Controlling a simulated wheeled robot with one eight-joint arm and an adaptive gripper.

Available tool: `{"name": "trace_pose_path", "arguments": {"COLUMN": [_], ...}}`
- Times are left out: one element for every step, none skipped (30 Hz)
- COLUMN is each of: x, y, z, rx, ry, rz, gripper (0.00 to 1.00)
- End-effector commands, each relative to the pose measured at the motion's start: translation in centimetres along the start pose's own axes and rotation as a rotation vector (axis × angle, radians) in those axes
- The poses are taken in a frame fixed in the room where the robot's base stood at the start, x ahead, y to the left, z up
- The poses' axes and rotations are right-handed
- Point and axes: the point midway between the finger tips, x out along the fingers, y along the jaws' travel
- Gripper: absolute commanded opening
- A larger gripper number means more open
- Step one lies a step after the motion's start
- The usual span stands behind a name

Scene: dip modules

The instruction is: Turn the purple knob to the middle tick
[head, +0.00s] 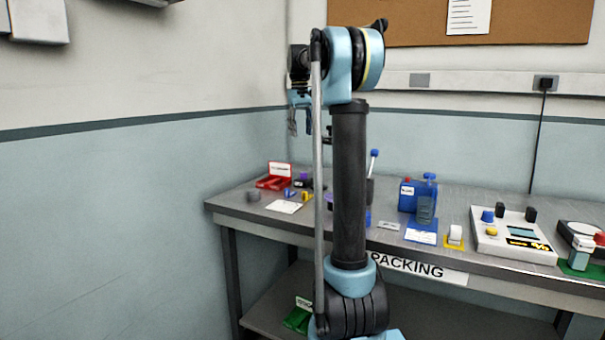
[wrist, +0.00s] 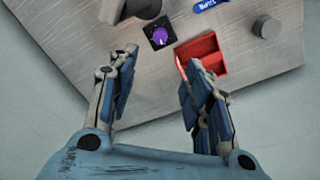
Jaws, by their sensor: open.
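The purple knob (wrist: 158,38) sits on a small black base on the grey table, at the top middle of the wrist view. A light pointer mark shows on it; the ticks are too small to tell. In the head view the purple knob (head: 303,177) is small, beside the red box and left of my arm. My gripper (wrist: 158,66) is open and empty, its two fingers apart, with the knob showing beyond and between the tips. In the head view my gripper (head: 300,129) hangs high above the table's left end, pointing down, well clear of the knob.
A red open box (wrist: 210,66) stands right beside the knob. A dark object (wrist: 145,8) stands close behind the knob. In the head view a blue device (head: 416,193) and white panel (head: 512,240) stand farther right.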

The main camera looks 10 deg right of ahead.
Motion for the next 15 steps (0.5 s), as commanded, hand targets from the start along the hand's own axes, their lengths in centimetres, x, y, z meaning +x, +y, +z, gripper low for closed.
{"name": "trace_pose_path", "arguments": {"x": [0.5, 0.8, 1.4, 1.8, 2.3, 3.0, 3.5, 4.1, 4.8, 5.3, 5.8, 6.5, 7.1, 7.6, 8.3], "y": [0.0, 0.0, 0.0, 0.0, 0.0, 0.0, 0.0, 0.0, 0.0, 0.0, 0.0, 0.0, 0.0, 0.0, 0.0], "z": [0.0, 0.0, 0.0, 0.0, 0.0, 0.0, 0.0, 0.0, 0.0, 0.0, 0.0, 0.0, 0.0, 0.0, 0.0], "rx": [0.000, 0.000, -0.001, -0.001, -0.001, -0.001, -0.001, -0.002, -0.002, -0.002, -0.002, -0.002, -0.002, -0.002, -0.002], "ry": [0.000, 0.000, 0.000, 0.000, 0.000, 0.000, 0.000, 0.000, 0.000, 0.000, 0.000, 0.000, 0.000, 0.000, 0.000], "rz": [0.000, 0.000, 0.000, 0.000, 0.000, 0.000, 0.000, 0.000, 0.000, 0.000, 0.000, 0.000, 0.000, 0.000, 0.000], "gripper": [0.45, 0.45, 0.45, 0.45, 0.45, 0.45, 0.45, 0.45, 0.45, 0.45, 0.45, 0.45, 0.45, 0.45, 0.45]}}
